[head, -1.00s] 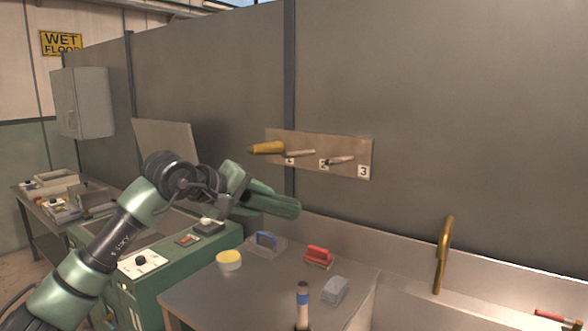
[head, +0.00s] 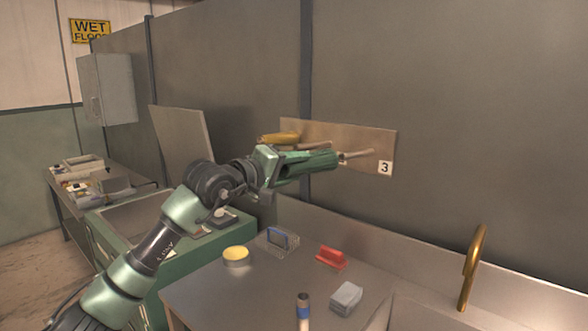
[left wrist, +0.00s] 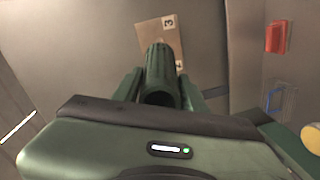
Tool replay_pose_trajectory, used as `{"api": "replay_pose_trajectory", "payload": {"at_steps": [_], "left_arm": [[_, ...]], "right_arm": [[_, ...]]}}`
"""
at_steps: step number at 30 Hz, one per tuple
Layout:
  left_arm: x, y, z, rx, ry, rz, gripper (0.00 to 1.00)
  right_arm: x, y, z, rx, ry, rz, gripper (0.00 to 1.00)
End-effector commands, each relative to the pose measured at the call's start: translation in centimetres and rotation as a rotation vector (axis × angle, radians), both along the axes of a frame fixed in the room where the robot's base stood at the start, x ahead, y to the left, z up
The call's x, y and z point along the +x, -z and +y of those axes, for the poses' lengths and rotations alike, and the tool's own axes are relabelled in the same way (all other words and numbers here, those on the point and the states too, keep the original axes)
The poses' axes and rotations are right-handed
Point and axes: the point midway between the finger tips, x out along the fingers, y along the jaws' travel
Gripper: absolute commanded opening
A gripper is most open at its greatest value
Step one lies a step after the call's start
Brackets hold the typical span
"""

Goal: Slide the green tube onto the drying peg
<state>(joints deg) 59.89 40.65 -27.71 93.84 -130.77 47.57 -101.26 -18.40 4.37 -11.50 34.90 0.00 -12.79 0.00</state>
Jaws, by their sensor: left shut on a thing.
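My left gripper (head: 290,164) is shut on the green tube (head: 318,162), which points right toward the peg board (head: 368,142). A thin peg (head: 354,155) shows at the tube's right end; I cannot tell whether its tip is inside the tube or behind it. A yellow tube (head: 279,138) is on another peg (head: 314,146) at the board's left. In the left wrist view the green tube (left wrist: 160,72) lies between the fingers (left wrist: 162,92), its far end over the board (left wrist: 152,32). My right gripper is not in view.
Below are a steel counter (head: 230,298), a yellow-topped cup (head: 236,255), a blue-handled item (head: 281,240), a red-handled brush (head: 331,258), a grey block (head: 346,296) and an upright handle (head: 303,310). A brass faucet (head: 473,265) stands right.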

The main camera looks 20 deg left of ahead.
Motion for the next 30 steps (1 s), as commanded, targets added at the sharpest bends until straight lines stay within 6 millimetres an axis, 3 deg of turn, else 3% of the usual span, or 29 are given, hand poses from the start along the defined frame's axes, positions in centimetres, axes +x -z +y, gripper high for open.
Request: {"api": "replay_pose_trajectory", "payload": {"at_steps": [6, 9, 18, 30], "left_arm": [[1.7, 0.1, -0.6, -0.003, 0.000, 0.001, 0.00], [2.6, 0.2, -0.9, -0.001, -0.001, -0.001, 0.00], [4.8, 0.5, -1.8, -0.001, 0.000, -0.001, 0.00], [5.4, 0.7, -1.9, 0.000, 0.000, 0.000, 0.00]], "right_arm": [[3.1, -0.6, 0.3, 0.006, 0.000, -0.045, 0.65], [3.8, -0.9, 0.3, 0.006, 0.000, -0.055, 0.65], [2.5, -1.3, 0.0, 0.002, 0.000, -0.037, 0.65], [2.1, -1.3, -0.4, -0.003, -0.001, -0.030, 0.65]]}}
